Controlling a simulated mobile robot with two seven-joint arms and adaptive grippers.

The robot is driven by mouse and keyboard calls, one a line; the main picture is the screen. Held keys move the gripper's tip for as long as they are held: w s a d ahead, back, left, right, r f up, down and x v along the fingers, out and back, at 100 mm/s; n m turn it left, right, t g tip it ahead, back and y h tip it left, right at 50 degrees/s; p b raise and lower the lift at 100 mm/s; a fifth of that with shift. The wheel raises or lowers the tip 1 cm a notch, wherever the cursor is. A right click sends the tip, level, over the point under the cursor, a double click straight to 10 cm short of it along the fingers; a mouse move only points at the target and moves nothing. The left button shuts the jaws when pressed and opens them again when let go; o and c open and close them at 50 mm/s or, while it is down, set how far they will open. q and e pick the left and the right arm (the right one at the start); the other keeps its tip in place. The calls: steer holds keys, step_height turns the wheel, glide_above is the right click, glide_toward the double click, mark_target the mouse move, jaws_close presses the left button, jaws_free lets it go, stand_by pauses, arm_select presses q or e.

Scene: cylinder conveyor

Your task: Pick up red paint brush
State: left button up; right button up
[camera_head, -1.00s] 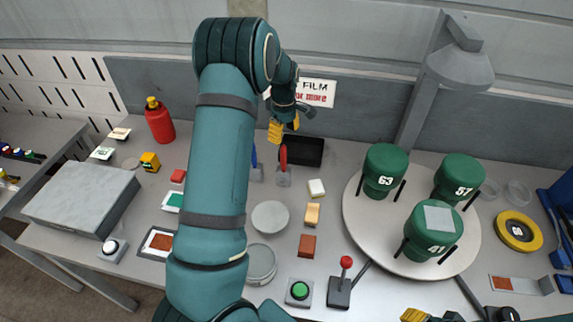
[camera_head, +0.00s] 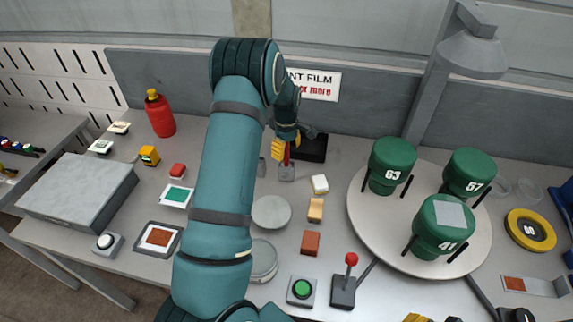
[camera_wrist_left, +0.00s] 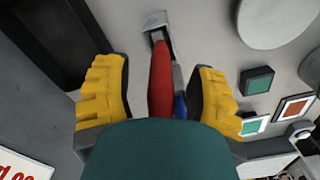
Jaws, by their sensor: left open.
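The red paint brush (camera_head: 287,157) is at the back of the bench, its red handle up and its grey end (camera_head: 286,173) below. My left gripper (camera_head: 286,149) is right at its handle. In the left wrist view the left gripper (camera_wrist_left: 163,95) is open, with yellow fingers on either side of the red handle (camera_wrist_left: 162,78). Gaps show between the fingers and the handle. A blue-handled brush (camera_wrist_left: 180,104) lies just beside the red one, partly hidden. Only a yellow tip of my right gripper (camera_head: 415,318) shows at the bottom edge.
A black tray (camera_head: 313,148) stands close behind the brush. A white block (camera_head: 320,184), a round grey lid (camera_head: 271,212) and small coloured blocks are in front. A turntable (camera_head: 365,232) with green numbered containers is at the right. A red bottle (camera_head: 160,115) stands at the left.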

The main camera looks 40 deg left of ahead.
arm_select(q)
steer(key=shift+r, duration=0.15)
jaws_close()
